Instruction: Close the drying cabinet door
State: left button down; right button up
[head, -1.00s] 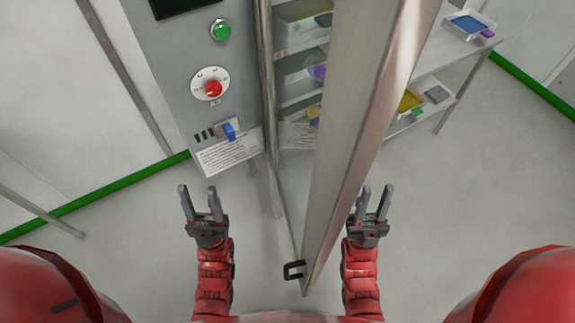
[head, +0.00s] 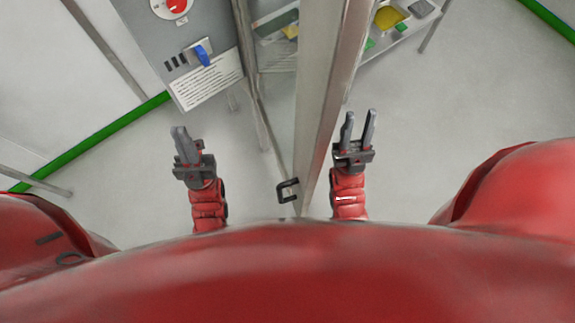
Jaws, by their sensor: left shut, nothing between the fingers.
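The drying cabinet door (head: 325,100) stands open. I see it nearly edge-on as a tall grey metal panel in the middle of the head view. Its black handle (head: 287,190) sits low on the door's left face, close to my body. My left gripper (head: 181,134) is shut and empty, left of the door and apart from the handle. My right gripper (head: 358,122) is open and empty, just right of the door; I cannot tell whether it touches.
The cabinet front carries a red knob (head: 175,6), a blue switch (head: 202,55) and a white label (head: 208,83). The floor at right is clear.

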aim_at(332, 34)
jog(key=k+j+z, duration=0.25)
jog(key=k+j, duration=0.5)
